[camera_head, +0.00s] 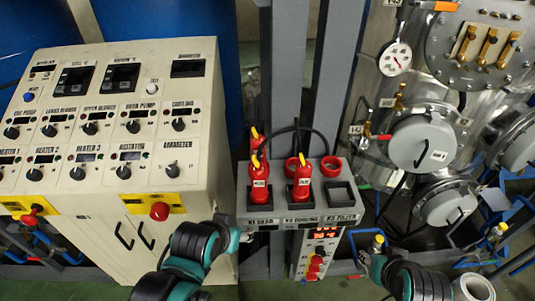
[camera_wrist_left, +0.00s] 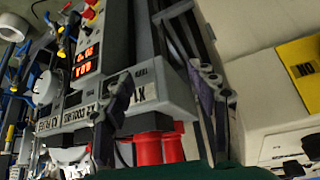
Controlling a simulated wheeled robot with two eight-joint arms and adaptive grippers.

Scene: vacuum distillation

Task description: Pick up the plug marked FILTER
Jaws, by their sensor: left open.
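A grey socket box (camera_head: 300,222) has three labelled sockets; the right one (camera_head: 339,193) reads like FILTER and is empty. Two red plugs stand in the left (camera_head: 259,182) and middle (camera_head: 301,182) sockets; their own marks are too small to read. A red round part (camera_head: 330,166) sits behind the empty socket; I cannot tell whether it is a plug. In the left wrist view my left gripper (camera_wrist_left: 162,110) is open, its fingers apart before the upside-down box (camera_wrist_left: 165,95). Two red cylinders (camera_wrist_left: 147,149) show below.
A cream control console (camera_head: 110,130) with several knobs stands left of the box. Grey posts (camera_head: 288,80) rise behind it. Steel vessels (camera_head: 422,140) and tubing stand at the right. A red-digit display (camera_head: 326,233) hangs below the box.

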